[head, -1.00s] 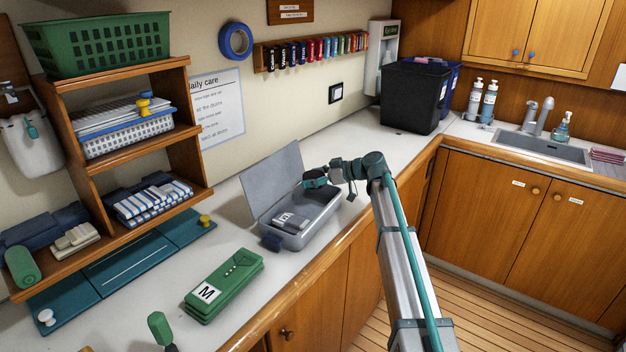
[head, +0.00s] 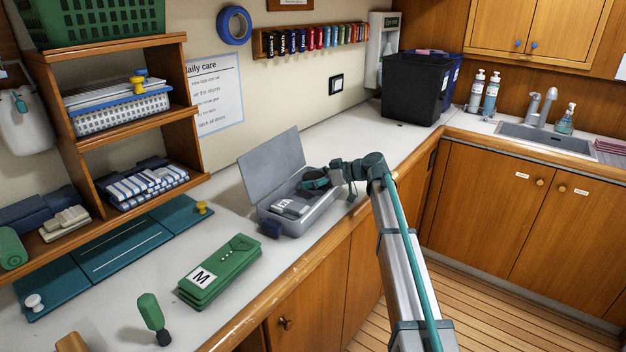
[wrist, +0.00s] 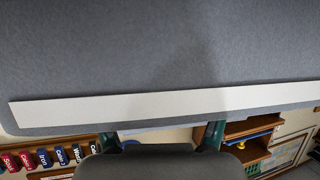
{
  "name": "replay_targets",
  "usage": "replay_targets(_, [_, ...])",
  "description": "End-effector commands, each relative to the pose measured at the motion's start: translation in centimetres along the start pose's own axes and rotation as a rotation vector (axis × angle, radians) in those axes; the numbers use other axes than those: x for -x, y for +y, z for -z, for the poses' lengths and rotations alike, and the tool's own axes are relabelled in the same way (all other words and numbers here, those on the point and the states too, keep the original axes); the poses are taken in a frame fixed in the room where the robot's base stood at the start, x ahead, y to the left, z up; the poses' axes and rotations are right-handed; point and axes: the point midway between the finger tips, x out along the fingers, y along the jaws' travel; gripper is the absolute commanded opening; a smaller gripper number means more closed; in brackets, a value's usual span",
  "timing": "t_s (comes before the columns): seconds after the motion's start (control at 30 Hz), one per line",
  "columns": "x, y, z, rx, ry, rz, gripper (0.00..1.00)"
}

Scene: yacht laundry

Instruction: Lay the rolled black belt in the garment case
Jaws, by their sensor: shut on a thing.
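The grey garment case (head: 305,225) stands open on the counter, its lid (head: 272,170) raised at the back. A folded grey garment with a white label (head: 290,206) lies in its near part. My gripper (head: 316,184) is low over the far right part of the case, inside its outline. It is shut on the rolled black belt, which is mostly hidden by the fingers. I cannot tell whether the belt touches the case floor. In the wrist view a grey panel (wrist: 160,60) with a pale strip fills the upper part, and a dark rounded shape covers the bottom middle.
Wooden shelves (head: 120,135) stand to the left. A black bin (head: 414,92) stands behind, with free counter between it and the case.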

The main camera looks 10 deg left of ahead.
Motion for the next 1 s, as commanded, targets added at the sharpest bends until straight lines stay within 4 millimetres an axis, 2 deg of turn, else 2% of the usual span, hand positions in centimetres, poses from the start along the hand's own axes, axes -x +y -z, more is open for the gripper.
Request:
replay_targets(0.7, [-0.31, -0.02, -0.76, 0.000, 0.000, 0.000, 0.37])
replay_targets(0.73, [-0.31, -0.02, -0.76, 0.000, 0.000, 0.000, 0.78])
replay_targets(0.87, [-0.31, -0.01, -0.76, 0.000, 0.000, 0.000, 0.99])
replay_targets(1.0, [-0.31, -0.01, -0.77, 0.000, 0.000, 0.000, 1.00])
